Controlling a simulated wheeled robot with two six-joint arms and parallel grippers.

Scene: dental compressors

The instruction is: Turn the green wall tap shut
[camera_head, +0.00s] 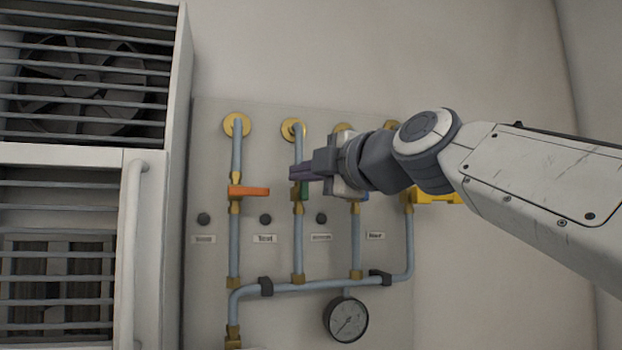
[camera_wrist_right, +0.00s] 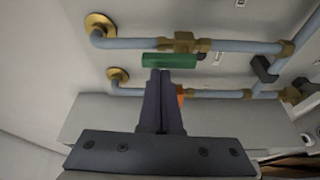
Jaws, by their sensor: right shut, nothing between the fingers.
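The green wall tap (camera_head: 304,190) sits on the second vertical pipe from the left, partly hidden by my right gripper in the head view. In the wrist view its green handle (camera_wrist_right: 168,61) lies roughly along its pipe, just beyond the fingertips. My right gripper (camera_head: 294,172) reaches in from the right in the head view. In the wrist view its dark fingers (camera_wrist_right: 160,73) are together and empty. The tips are at or very near the handle's edge; I cannot tell whether they touch. My left gripper is out of view.
An orange tap handle (camera_head: 250,191) points across the left pipe. A yellow tap handle (camera_head: 436,197) is at the right; a blue one is mostly behind my arm. Below are a horizontal pipe (camera_head: 310,284) and a pressure gauge (camera_head: 346,318). A slatted cabinet (camera_head: 165,200) stands at left.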

